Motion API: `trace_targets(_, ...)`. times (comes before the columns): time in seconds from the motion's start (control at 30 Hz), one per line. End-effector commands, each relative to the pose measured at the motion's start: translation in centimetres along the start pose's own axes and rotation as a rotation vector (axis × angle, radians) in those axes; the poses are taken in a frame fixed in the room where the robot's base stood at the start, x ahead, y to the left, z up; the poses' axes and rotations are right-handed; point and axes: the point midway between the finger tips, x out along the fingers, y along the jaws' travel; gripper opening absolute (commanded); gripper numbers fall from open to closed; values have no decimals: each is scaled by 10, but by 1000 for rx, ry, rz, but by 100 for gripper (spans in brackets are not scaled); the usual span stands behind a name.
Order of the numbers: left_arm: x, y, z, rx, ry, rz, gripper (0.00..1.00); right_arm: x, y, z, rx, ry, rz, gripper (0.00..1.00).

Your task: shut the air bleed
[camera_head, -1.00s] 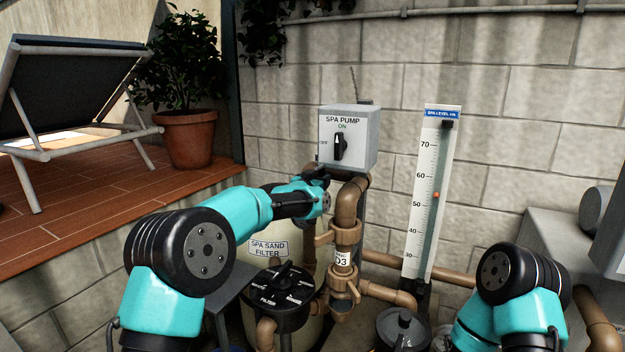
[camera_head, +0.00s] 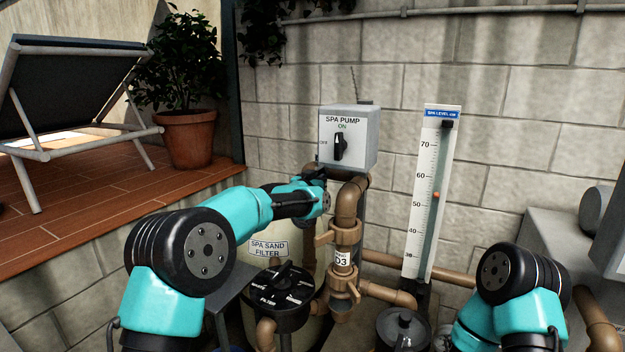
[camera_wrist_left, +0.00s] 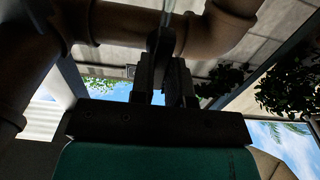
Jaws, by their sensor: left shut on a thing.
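My left gripper (camera_head: 316,176) is at the brown pipework, just below the spa pump switch box and left of the upright pipe. In the left wrist view its dark fingers (camera_wrist_left: 168,75) are closed on a small part, with a thin grey stem (camera_wrist_left: 169,14) showing beyond them against the pipe. I take this to be the air bleed; the fingers hide most of it, and its position cannot be read. In the head view it is hidden by the gripper. My right arm shows at lower right, but its gripper is out of view.
The spa pump box (camera_head: 346,139), brown valve pipe (camera_head: 349,205), sand filter (camera_head: 268,248) and its black multiport head (camera_head: 283,297) crowd around the left gripper. The level gauge (camera_head: 424,215) stands to the right. A lounger (camera_head: 75,95) and potted plant (camera_head: 187,138) are on the left deck.

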Motion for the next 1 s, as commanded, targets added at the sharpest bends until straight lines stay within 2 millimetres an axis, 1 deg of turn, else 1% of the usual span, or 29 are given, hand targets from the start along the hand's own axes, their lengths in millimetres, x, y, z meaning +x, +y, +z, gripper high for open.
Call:
trace_targets(0.17, 0, 0, 0, 6, 0, 0, 0, 0, 0, 0, 0, 0, 0, 43)
trace_targets(0.27, 0, 0, 0, 45, 0, 0, 0, 0, 0, 0, 0, 0, 0, 43)
trace_targets(1.0, 0, 0, 0, 716, 0, 0, 0, 0, 0, 0, 0, 0, 0, 43)
